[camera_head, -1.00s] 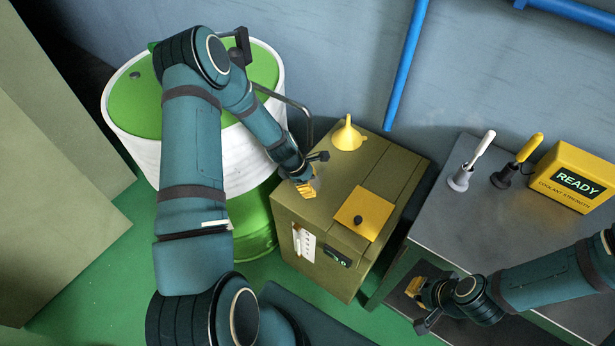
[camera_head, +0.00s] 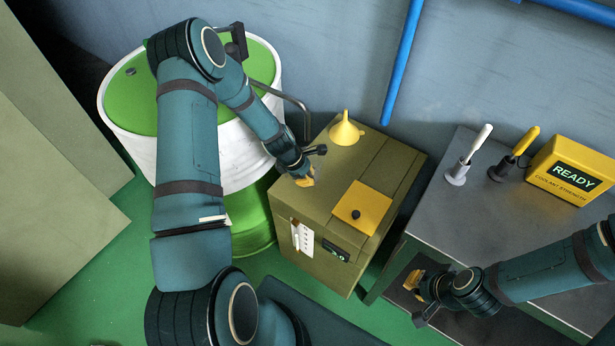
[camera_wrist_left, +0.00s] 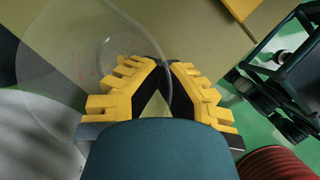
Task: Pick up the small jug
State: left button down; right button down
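The small jug (camera_wrist_left: 70,60) is clear and see-through, with faint red marks on its wall. It fills the upper left of the left wrist view. My left gripper (camera_wrist_left: 167,64) has its yellow fingers drawn together at the tips, and the jug's clear curved edge runs between them; I cannot tell whether this is wall or handle. In the head view my left gripper (camera_head: 306,179) is over the left edge of the olive cabinet (camera_head: 318,262), and the jug is barely visible there. My right gripper (camera_head: 412,281) is low at the grey cart's front; its finger gap is unclear.
A yellow funnel (camera_head: 345,131) and a yellow hatch (camera_head: 362,207) with a black knob are on the cabinet top. A green-topped white drum (camera_head: 240,160) stands left. The grey cart (camera_head: 450,220) at right holds two handled probes and a yellow READY box (camera_head: 570,172).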

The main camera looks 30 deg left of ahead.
pick_arm(q)
jog(key=shift+r+p, duration=0.45)
jog(key=shift+r, duration=1)
jog(key=shift+s, duration=0.25)
jog(key=s+d, duration=0.1)
jog(key=s, duration=1.6)
jog(key=shift+s+d, duration=0.15)
jog(key=shift+d, duration=0.05)
dwell(1.6)
